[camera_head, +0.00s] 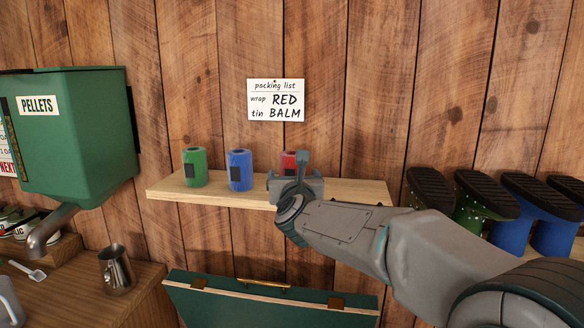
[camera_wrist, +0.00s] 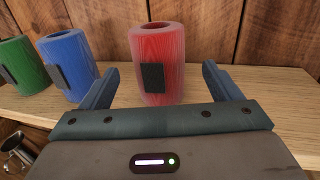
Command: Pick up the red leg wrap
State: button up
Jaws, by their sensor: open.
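The red leg wrap (camera_wrist: 173,60) stands upright on the wooden shelf (camera_wrist: 222,108), a rolled cylinder with a dark patch on its front. In the head view the red leg wrap (camera_head: 288,160) is mostly hidden behind my gripper (camera_head: 297,180). In the wrist view my gripper (camera_wrist: 160,85) is open, one finger on each side of the wrap's near face. The fingers look apart from the wrap, and nothing is held. A blue wrap (camera_head: 239,170) and a green wrap (camera_head: 194,167) stand to its left on the same shelf.
A packing list (camera_head: 276,100) on the wall reads wrap RED, tin BALM. A green pellet bin (camera_head: 85,130) hangs at left above a bench with a metal jug (camera_head: 116,268). A green trunk (camera_head: 235,305) is below the shelf. Boots (camera_head: 480,205) are at right.

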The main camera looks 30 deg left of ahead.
aim_at(292, 173)
jog(key=shift+p+x, duration=1.45)
jog(key=shift+x, duration=0.85)
jog(key=shift+w+a, duration=0.45)
jog(key=shift+w, duration=0.15)
jog(key=c, duration=1.1)
